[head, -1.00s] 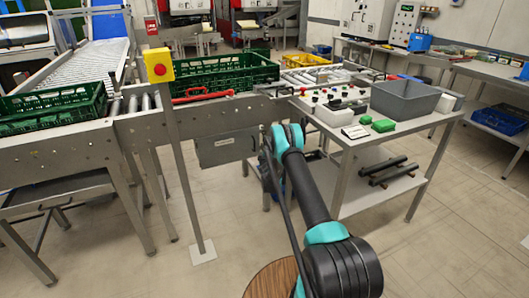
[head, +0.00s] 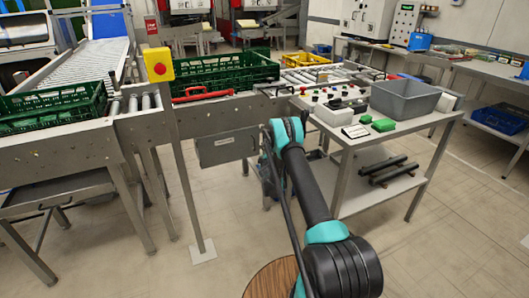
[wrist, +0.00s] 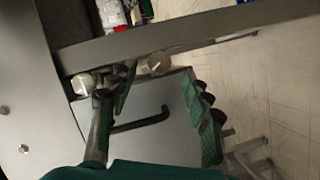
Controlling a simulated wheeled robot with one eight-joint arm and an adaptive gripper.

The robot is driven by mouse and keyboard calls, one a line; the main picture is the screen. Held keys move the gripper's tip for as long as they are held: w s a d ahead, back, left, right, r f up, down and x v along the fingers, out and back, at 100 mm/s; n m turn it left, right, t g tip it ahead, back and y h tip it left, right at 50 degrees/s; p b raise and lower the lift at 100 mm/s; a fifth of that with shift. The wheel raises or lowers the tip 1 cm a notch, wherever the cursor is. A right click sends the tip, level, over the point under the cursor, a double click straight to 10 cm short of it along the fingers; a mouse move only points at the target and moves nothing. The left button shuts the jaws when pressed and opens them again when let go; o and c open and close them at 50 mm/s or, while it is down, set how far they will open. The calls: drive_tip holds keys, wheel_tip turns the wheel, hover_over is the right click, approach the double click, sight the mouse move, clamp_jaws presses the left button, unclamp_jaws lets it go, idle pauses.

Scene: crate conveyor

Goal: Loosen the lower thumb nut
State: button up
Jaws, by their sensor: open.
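In the wrist view, two pale rounded knobs sit along a grey metal rail (wrist: 190,32). One is a left knob (wrist: 82,84) and the other a right knob (wrist: 157,63). I cannot tell which is the lower thumb nut. My gripper (wrist: 157,88) is open and empty, its dark green-grey fingers spread. The left finger's tip is close beside the left knob and partly hides the area there. The right knob lies past the gap between the fingertips; contact is not visible. In the head view my gripper is hidden behind my arm, and the knobs cannot be made out.
A grey box (head: 226,146) hangs under the conveyor (head: 215,113); a black handle (wrist: 140,122) shows on a grey panel in the wrist view. A green crate (head: 220,75) rests on the conveyor. An emergency-stop post (head: 180,150) and a cart (head: 345,180) flank my arm.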

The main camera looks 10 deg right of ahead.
drive_tip(key=s, duration=0.3)
drive_tip(key=shift+s+r, duration=0.3)
